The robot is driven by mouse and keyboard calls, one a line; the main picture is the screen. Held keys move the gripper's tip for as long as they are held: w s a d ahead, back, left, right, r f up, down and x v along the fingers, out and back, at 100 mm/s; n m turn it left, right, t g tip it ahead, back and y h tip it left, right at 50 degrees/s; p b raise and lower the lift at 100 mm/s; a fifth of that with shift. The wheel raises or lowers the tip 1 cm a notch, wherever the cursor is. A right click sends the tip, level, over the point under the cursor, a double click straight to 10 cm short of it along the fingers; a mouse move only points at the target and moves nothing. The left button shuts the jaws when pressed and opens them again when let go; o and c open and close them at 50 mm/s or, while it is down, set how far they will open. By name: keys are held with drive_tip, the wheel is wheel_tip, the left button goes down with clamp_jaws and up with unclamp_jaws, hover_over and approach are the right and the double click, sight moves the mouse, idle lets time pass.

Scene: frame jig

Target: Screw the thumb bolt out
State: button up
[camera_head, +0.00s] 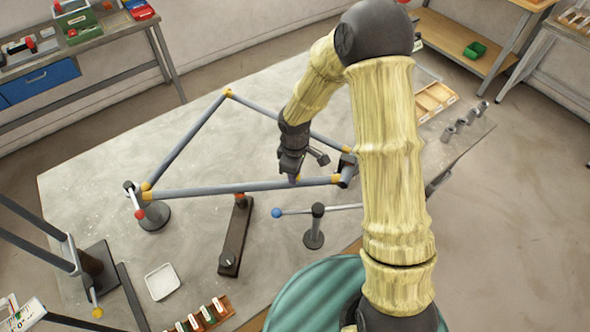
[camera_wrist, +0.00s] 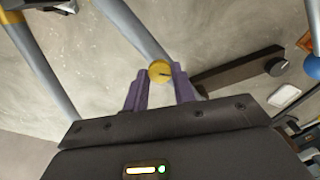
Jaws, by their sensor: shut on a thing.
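The thumb bolt appears as a round yellow head (camera_wrist: 160,72) with a dark mark, between the purple fingertips in the wrist view. My gripper (camera_wrist: 162,84) is shut on it; it also shows in the head view (camera_head: 296,178), over the lower tube of the grey frame (camera_head: 230,189). The fingers hide the bolt in the head view. The frame's grey tube (camera_wrist: 138,32) runs behind the bolt in the wrist view. I cannot tell how far the bolt is in its thread.
A dark bar (camera_head: 234,235) with a red end lies in front of the frame. Next to it stands a post with a blue-balled lever (camera_head: 277,213). A white tray (camera_head: 162,281) and a slotted rack (camera_head: 205,316) are near the front edge.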

drive_tip(key=n+p, duration=0.2)
drive_tip(key=n, duration=0.4)
drive_tip(key=shift+d, duration=0.1)
drive_tip(key=n+p, duration=0.2)
drive_tip(key=n, duration=0.3)
drive_tip(key=shift+n, duration=0.3)
drive_tip(key=o, duration=1)
drive_tip(key=shift+w+r, duration=0.1)
drive_tip(key=shift+r, duration=0.45)
wheel_tip(320, 180, up, 16)
drive_tip(key=shift+r+b, duration=0.1)
drive_tip(key=shift+b, duration=0.75)
